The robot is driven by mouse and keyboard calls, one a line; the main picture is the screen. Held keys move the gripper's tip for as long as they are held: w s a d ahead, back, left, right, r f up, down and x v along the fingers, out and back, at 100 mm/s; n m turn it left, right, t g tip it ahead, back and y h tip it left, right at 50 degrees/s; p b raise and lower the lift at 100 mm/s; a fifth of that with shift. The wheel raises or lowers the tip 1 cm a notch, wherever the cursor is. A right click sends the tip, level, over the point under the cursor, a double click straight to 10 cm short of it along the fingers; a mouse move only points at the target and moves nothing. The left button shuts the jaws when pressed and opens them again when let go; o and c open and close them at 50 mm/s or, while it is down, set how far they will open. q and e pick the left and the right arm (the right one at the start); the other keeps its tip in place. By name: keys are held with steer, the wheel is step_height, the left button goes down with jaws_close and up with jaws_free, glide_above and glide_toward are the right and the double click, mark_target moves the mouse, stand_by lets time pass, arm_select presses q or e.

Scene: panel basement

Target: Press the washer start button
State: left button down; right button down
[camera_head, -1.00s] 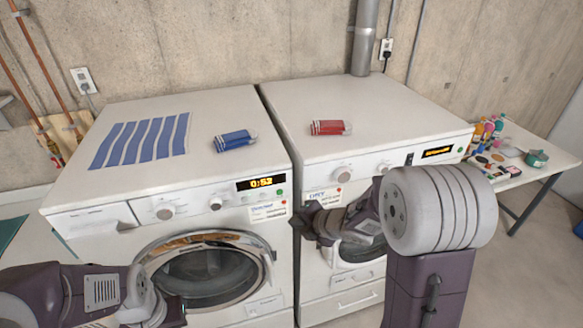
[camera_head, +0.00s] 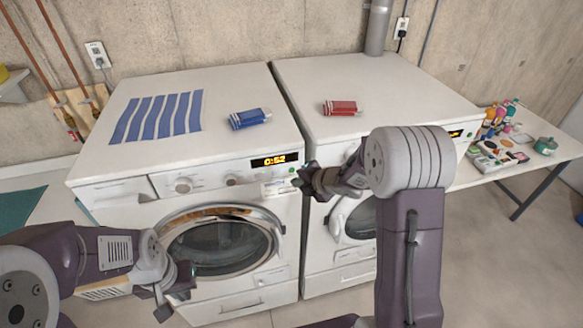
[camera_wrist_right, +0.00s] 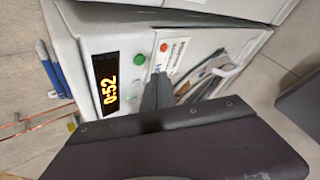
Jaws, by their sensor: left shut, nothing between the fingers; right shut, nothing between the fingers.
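The washer (camera_head: 110,208) is the white front-loader on the left, with its round door shut. Its lit display (camera_head: 275,160) reads 0:52 and also shows in the right wrist view (camera_wrist_right: 110,84). A green button (camera_wrist_right: 140,60) sits beside the display, with a small red dot (camera_wrist_right: 164,47) further along near a label. My right gripper (camera_head: 301,180) is shut and empty, close to the right end of the washer's panel. In the wrist view its fingers (camera_wrist_right: 158,90) point near the green button; contact cannot be told. My left gripper (camera_head: 180,288) is shut and empty, low in front of the washer door.
The dryer (camera_head: 395,95) stands to the right, partly hidden by my right arm. Blue (camera_head: 250,118) and red (camera_head: 341,107) folded items lie on the machine tops, with a striped blue cloth (camera_head: 158,115). A cluttered table (camera_head: 550,165) is at the right.

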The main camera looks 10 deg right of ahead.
mark_target(292, 170)
steer(key=shift+w+d, duration=0.1)
steer(key=shift+w, duration=0.85)
steer(key=shift+w+p, duration=0.1)
steer(key=shift+p, duration=0.25)
stand_by(1.0)
steer(key=shift+w, duration=0.3)
